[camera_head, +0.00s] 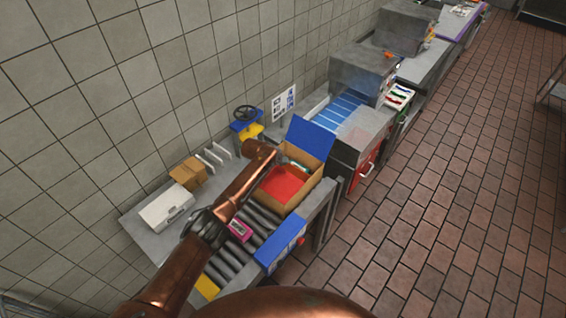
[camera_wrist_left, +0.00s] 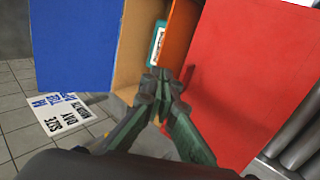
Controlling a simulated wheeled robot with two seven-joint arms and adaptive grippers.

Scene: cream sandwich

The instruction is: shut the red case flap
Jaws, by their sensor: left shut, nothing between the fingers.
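The red flap (camera_head: 282,185) of a cardboard case (camera_head: 306,191) lies over much of the case top in the head view. In the left wrist view the red flap (camera_wrist_left: 255,75) fills the right side. My left gripper (camera_wrist_left: 162,75) is shut and empty, its fingertips by the flap's left edge; I cannot tell whether they touch. A blue flap (camera_wrist_left: 78,45) stands open on the left, also seen raised in the head view (camera_head: 312,137). An orange strip (camera_wrist_left: 180,38) and a teal-edged item (camera_wrist_left: 157,42) show inside the case. My right gripper is out of view.
The case sits on a roller conveyor (camera_head: 228,262). A white box (camera_head: 166,208) and a small brown carton (camera_head: 188,173) stand left on the grey table. A black handwheel (camera_head: 245,112) stands behind. The tiled floor to the right is clear.

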